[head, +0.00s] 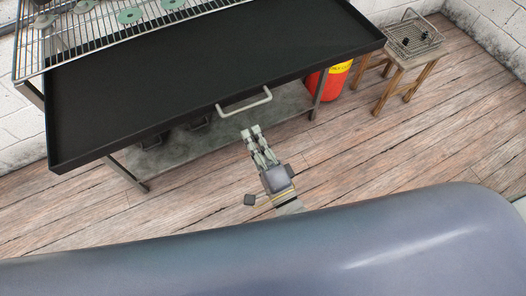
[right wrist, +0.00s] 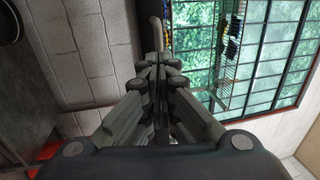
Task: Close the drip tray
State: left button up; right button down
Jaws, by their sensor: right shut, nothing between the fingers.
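The drip tray (head: 200,80) is a wide, shallow black tray in the head view. It sticks out from beneath a wire rack (head: 85,40) toward me, so much of its flat floor shows bare. A pale bar handle (head: 245,102) is on its front wall. My right gripper (head: 251,131) is shut and empty, pointing at the tray front. Its fingertips are just short of the handle in the picture; I cannot tell if they touch. In the right wrist view the shut fingers (right wrist: 158,62) point toward a pale curved bar, probably the handle (right wrist: 158,34). My left gripper is not in view.
Round greenish parts (head: 130,15) lie on the rack. A grey lower shelf (head: 215,128) with dark items sits under the tray. A red and yellow container (head: 328,82) and a wooden stool (head: 405,60) bearing a wire basket (head: 413,38) stand right. Open plank floor (head: 420,130) lies in front.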

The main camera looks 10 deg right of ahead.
jog(key=x, duration=0.4)
jog(key=shift+w+p, duration=0.35)
jog(key=shift+w, duration=0.05)
jog(key=shift+w+a, duration=0.1)
